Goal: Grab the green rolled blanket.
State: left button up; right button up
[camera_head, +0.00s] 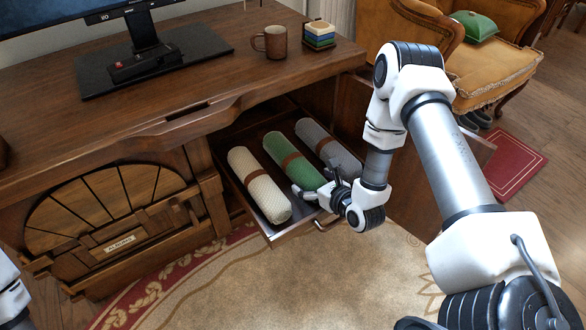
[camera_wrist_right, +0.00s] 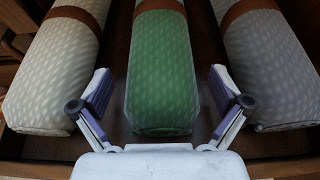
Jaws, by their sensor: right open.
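The green rolled blanket (camera_head: 291,163) has a brown band and lies in an open drawer between a cream roll and a grey roll. In the right wrist view the green rolled blanket (camera_wrist_right: 162,85) runs up the middle. My right gripper (camera_head: 318,185) is at its near end. In the wrist view the open fingers of my right gripper (camera_wrist_right: 162,92) stand one on each side of the near end, with gaps between them and the roll. Only a bit of my left arm shows at the lower left in the head view; its gripper is not visible.
The cream roll (camera_head: 260,186) lies to the left and the grey roll (camera_head: 328,146) to the right, both close to the green one. The drawer (camera_head: 282,236) stands out from under the wooden desk (camera_head: 190,90). A brown mug (camera_head: 271,42) and stacked coasters (camera_head: 319,35) stand on top.

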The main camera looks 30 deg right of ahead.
jog(key=shift+w, duration=0.1)
jog(key=c, duration=1.5)
